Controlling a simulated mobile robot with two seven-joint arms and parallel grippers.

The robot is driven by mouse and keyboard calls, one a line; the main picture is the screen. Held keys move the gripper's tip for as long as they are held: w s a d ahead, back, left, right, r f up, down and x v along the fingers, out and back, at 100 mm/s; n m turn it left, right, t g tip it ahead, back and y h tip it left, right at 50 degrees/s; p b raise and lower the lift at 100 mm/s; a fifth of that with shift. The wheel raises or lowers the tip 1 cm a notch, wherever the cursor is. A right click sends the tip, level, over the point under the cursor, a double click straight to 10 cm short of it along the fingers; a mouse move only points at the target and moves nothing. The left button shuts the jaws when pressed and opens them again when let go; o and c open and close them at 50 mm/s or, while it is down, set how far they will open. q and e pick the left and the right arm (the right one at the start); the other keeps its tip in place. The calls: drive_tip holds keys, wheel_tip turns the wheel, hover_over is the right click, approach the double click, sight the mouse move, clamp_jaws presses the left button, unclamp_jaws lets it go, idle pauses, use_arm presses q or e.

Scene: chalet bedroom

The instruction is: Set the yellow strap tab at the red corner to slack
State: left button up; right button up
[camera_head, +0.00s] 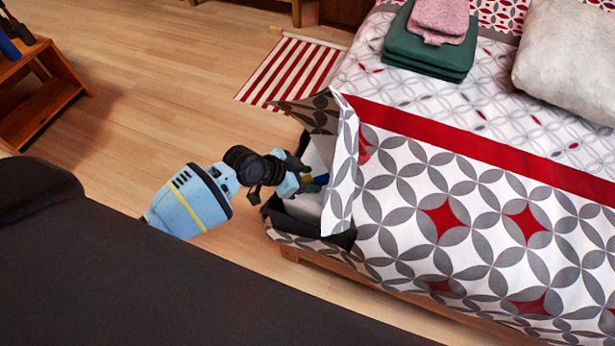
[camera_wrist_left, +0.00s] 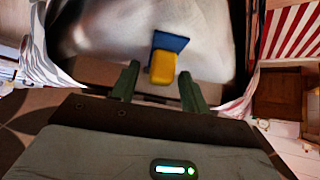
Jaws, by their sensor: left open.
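The yellow strap tab (camera_wrist_left: 162,68) sits on a small blue piece (camera_wrist_left: 170,41) against a pale surface in the left wrist view. In the head view the tab (camera_head: 307,178) is a small yellow patch at the bed corner, partly hidden by my gripper. My left gripper (camera_head: 303,177) reaches in at the lifted bed cover. In the left wrist view its two green fingers (camera_wrist_left: 158,90) are apart, with the tab just beyond and between their tips. I see no clear contact, and nothing is held. My right gripper is out of view.
The patterned bed cover (camera_head: 400,190) is folded up beside the gripper, exposing the corner. Green folded cloths (camera_head: 428,50) and a pillow (camera_head: 568,60) lie on the bed.

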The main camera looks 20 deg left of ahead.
use_arm(q)
clamp_jaws()
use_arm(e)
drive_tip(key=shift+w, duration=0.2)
use_arm(q)
drive_tip(key=shift+d, duration=0.1)
drive_tip(key=shift+w+d, duration=0.25)
drive_tip(key=shift+w+d+f, duration=0.1)
drive_tip(key=shift+w+d, duration=0.6)
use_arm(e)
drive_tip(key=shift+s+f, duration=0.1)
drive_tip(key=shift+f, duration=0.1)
use_arm(q)
unclamp_jaws()
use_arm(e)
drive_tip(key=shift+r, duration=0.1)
